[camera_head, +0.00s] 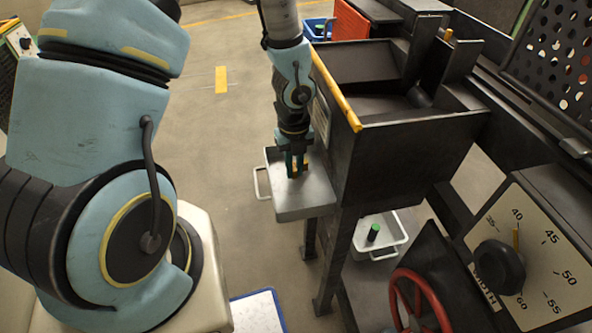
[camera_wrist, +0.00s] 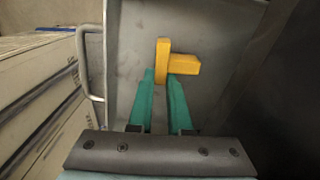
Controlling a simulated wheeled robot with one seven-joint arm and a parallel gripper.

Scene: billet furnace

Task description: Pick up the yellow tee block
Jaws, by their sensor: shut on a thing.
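The yellow tee block (camera_wrist: 184,64) is in the grey metal tray (camera_wrist: 125,50), seen from above in the wrist view. One bar runs upright in the picture and a shorter arm points right. My gripper (camera_wrist: 160,78) has its two teal fingers shut on the lower end of the upright bar, one on each side. In the head view my gripper (camera_head: 294,170) reaches straight down into the tray (camera_head: 305,205), and only a sliver of yellow shows between the fingers. I cannot tell whether the block still touches the tray floor.
The dark furnace body (camera_head: 410,150) stands right of the tray, with a yellow-edged rim. A white bin (camera_head: 397,222) with a green cylinder (camera_head: 373,232) sits below. A red handwheel (camera_head: 418,300) and a dial panel (camera_head: 535,250) are at lower right.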

